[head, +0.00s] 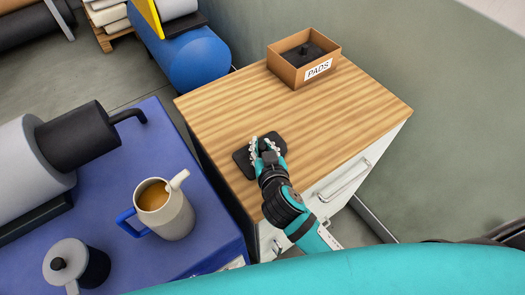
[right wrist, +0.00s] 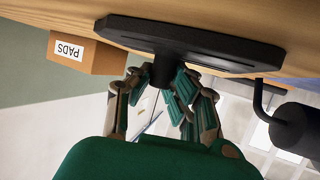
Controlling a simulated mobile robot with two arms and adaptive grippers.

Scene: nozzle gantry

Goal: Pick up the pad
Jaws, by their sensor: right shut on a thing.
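The pad is a dark flat plate (head: 242,163) with a short post, over the front left of the wooden cabinet top (head: 330,115). In the right wrist view the plate (right wrist: 215,48) lies along the wood, which appears upside down. My right gripper (head: 265,146) is shut on the post of the pad; its fingers (right wrist: 163,80) close around the post in the right wrist view. I cannot tell whether the plate touches the wood. My left gripper is not in view.
A cardboard box labelled PADS (head: 288,74), with a dark item inside, stands at the back of the cabinet top. The blue table (head: 115,190) at left holds a mug of brown liquid (head: 172,212) and a second pot (head: 72,262). The wood between pad and box is clear.

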